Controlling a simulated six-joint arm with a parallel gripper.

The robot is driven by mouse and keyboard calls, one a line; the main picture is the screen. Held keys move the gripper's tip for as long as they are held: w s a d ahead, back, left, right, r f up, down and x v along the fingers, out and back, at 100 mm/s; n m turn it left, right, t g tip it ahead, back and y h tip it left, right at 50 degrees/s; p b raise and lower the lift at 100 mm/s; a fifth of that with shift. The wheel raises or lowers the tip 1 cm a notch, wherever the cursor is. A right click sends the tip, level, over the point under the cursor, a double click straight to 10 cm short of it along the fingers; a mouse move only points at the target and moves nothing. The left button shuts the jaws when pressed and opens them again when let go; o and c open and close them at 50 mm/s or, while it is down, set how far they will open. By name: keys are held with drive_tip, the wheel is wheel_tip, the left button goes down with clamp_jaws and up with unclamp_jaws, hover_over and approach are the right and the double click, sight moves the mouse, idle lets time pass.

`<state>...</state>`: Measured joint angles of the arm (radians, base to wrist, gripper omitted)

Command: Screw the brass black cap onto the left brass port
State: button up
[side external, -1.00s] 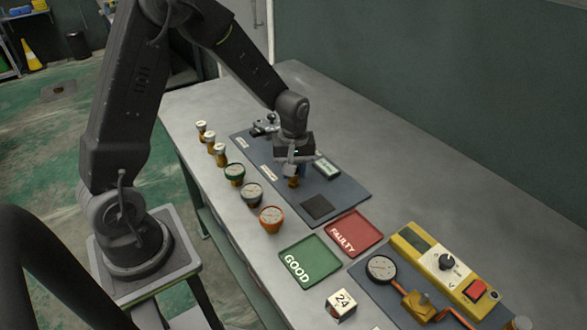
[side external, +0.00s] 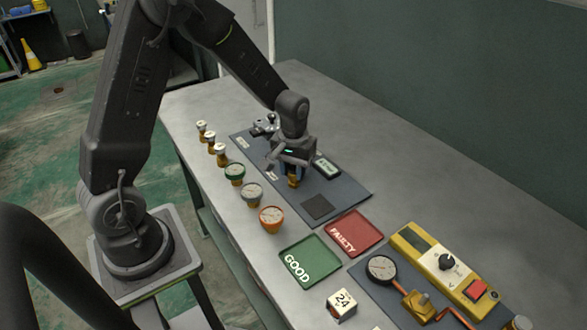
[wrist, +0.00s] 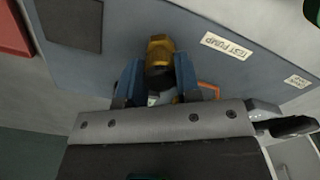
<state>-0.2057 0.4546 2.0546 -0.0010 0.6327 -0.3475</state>
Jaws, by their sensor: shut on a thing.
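My gripper (side external: 291,168) points down over the dark blue-grey mat on the bench. In the wrist view, its two blue fingers (wrist: 158,82) are shut on a brass and black piece (wrist: 158,50), which I take to be the cap. In the side view, brass (side external: 292,182) shows just below the fingertips, close to the mat. I cannot tell whether this brass is part of the cap or the port. The fingers and gripper body hide the contact between cap and port.
The mat (side external: 345,195) carries a dark square pad (side external: 317,207) and a small display (side external: 327,167). Several gauges, including an orange one (side external: 271,219), line the bench's left edge. A green GOOD tray (side external: 318,249) and red FAULTY tray (side external: 362,224) lie in front.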

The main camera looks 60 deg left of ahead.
drive_tip(key=shift+f+m, duration=0.1)
drive_tip(key=shift+m, duration=0.4)
drive_tip(key=shift+m, duration=1.7)
drive_tip(key=o, duration=1.3)
drive_tip(key=shift+m, duration=0.3)
drive_tip(key=shift+r, duration=3.55)
